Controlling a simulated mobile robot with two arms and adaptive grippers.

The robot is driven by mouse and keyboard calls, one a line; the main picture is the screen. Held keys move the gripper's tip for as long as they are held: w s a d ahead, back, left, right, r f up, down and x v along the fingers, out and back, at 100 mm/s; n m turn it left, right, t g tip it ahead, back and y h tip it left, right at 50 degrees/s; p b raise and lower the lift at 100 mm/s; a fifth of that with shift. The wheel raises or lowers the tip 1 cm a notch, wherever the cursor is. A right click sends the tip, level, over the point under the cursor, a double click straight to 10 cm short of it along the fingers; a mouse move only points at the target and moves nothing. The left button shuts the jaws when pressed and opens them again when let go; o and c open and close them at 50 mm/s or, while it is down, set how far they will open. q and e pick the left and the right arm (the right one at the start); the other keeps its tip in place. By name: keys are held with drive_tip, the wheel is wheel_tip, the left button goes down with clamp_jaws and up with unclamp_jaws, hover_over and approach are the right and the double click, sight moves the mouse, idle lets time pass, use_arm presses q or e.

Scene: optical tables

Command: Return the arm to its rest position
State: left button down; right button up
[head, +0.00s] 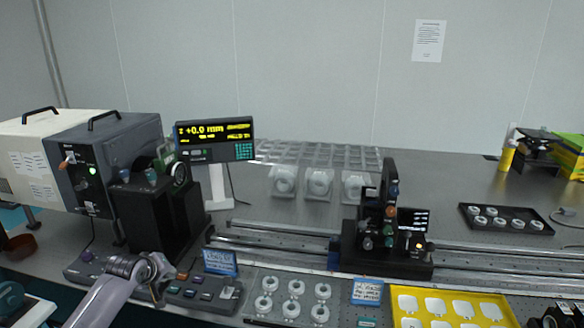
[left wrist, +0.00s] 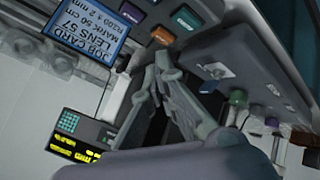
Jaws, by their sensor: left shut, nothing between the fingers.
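My left arm comes in from the bottom left of the head view. My left gripper (head: 160,282) is over the left part of the dark control panel (head: 200,305) at the table's front edge. It is shut and empty. In the left wrist view the gripper fingers (left wrist: 163,72) point toward the panel's coloured buttons (left wrist: 162,35). I cannot tell whether the fingertips touch the panel. My right gripper is not in view.
A blue job card (head: 220,262) stands behind the panel. A black instrument (head: 160,215) and a display reading +0.0 mm (head: 215,138) are behind.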

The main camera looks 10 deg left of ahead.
use_arm(q)
drive_tip(key=s+d+f+m+g+h, duration=0.15)
drive_tip(key=s+d+f+m, duration=0.3)
drive_tip(key=s+d, duration=0.5)
drive_tip(key=s+d+f+m+g, duration=0.25)
drive_tip(key=s+d+f, duration=0.35)
drive_tip(key=s+d, duration=0.4)
drive_tip(key=s+d+r+m+g, duration=0.1)
drive_tip(key=s+r+m, duration=0.1)
drive_tip(key=s, duration=0.9)
drive_tip(key=s+d+r+m+g, duration=0.1)
drive_tip(key=s+r+m, duration=0.15)
drive_tip(key=s, duration=0.95)
wheel_tip(320, 180, down, 27)
drive_tip(key=s+a+f+g, duration=0.2)
drive_tip(key=s+a+f, duration=0.1)
drive_tip(key=s+f, duration=1.3)
drive_tip(key=shift+s+m, duration=0.35)
drive_tip(key=shift+s, duration=0.4)
